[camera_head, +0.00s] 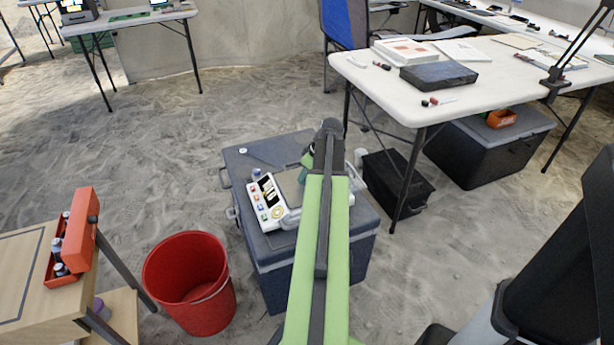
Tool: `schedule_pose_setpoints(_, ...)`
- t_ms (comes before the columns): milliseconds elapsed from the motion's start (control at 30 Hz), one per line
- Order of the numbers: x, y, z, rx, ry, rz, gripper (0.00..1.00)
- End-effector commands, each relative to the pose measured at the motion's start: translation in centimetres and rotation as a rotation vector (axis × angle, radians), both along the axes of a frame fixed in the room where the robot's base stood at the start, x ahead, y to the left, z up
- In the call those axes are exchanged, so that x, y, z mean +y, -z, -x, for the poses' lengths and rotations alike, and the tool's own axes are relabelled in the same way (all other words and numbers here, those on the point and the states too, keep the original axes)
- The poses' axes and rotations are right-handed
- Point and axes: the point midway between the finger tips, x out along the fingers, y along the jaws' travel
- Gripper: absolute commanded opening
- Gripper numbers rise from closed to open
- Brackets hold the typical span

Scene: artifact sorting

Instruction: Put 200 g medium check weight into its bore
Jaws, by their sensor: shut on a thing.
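My gripper (323,150) is at the far end of my green arm, over the grey lidded box (262,152). The arm hides most of it and its fingertips. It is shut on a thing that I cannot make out. I cannot identify the 200 g medium check weight or its bore in this view. A white device with coloured buttons (267,201) lies on the box lid to the left of my arm. A pale flat surface beside it is partly hidden by my arm. A small pale thing (351,198) shows just right of the arm.
A red bucket (190,280) stands left of the box. A wooden stand (30,265) with an orange tray (80,232) is at the lower left. A black case (398,182) and a white table (405,92) are to the right. Open sand lies behind the bucket.

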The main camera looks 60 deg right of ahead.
Motion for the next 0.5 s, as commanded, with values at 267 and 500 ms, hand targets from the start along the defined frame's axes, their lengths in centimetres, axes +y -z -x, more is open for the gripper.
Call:
schedule_pose_setpoints(267, 0.0, -3.4, 0.0, 0.000, 0.000, 0.000, 0.00)
schedule_pose_setpoints(500, 0.3, -6.9, 3.7, -0.001, 0.004, 0.000, 0.00)
